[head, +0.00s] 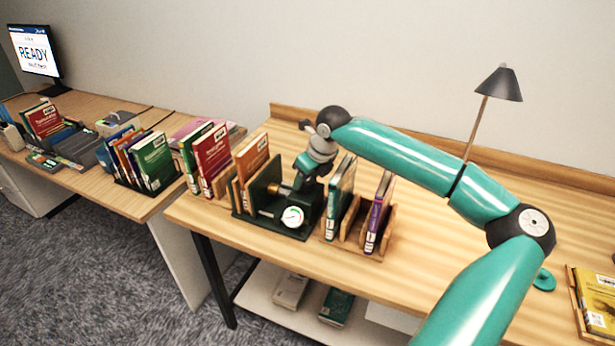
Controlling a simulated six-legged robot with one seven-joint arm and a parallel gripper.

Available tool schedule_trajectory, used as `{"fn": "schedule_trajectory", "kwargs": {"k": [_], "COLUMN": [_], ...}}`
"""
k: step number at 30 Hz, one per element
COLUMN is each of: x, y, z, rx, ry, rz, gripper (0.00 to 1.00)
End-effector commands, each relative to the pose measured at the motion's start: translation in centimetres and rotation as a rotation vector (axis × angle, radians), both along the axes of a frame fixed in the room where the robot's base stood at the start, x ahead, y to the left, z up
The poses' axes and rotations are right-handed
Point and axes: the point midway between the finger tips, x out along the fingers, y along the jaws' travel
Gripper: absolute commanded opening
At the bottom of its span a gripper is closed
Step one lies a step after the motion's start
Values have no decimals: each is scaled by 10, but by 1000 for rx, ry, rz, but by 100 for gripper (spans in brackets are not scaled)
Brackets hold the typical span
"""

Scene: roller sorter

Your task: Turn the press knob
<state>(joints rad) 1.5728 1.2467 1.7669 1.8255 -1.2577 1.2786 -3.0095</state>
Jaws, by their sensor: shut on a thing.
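The press (266,204) is a dark green frame on the wooden table, with an orange book (251,160) at its left. A round white gauge (292,216) is on its front. A brass-coloured part (285,190) shows at the press's middle. My gripper (309,186) reaches down at the press's right side and is shut on the press knob, which my gripper and wrist mostly hide. I cannot make out the fingertips clearly.
Books in a wooden rack (372,243) stand close to the right of my gripper. Red and green books (212,155) stand left of the press. A desk lamp (500,84) stands at the back right. The table's right middle is clear.

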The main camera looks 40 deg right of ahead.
Motion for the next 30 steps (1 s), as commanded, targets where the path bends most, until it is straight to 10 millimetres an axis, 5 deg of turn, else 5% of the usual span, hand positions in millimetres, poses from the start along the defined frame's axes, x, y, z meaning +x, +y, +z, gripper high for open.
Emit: {"fn": "schedule_trajectory", "kwargs": {"k": [9,10,13,23,30], "x": [-1,-1,-1,-1,-14], "y": [0,0,0,0,-2], "z": [-4,-4,-3,1,34], "rx": [0,0,1,1,2], "ry": [9,9,7,2,0], "rz": [1,1,1,0,1], "gripper": [29,58,74,74,74]}}
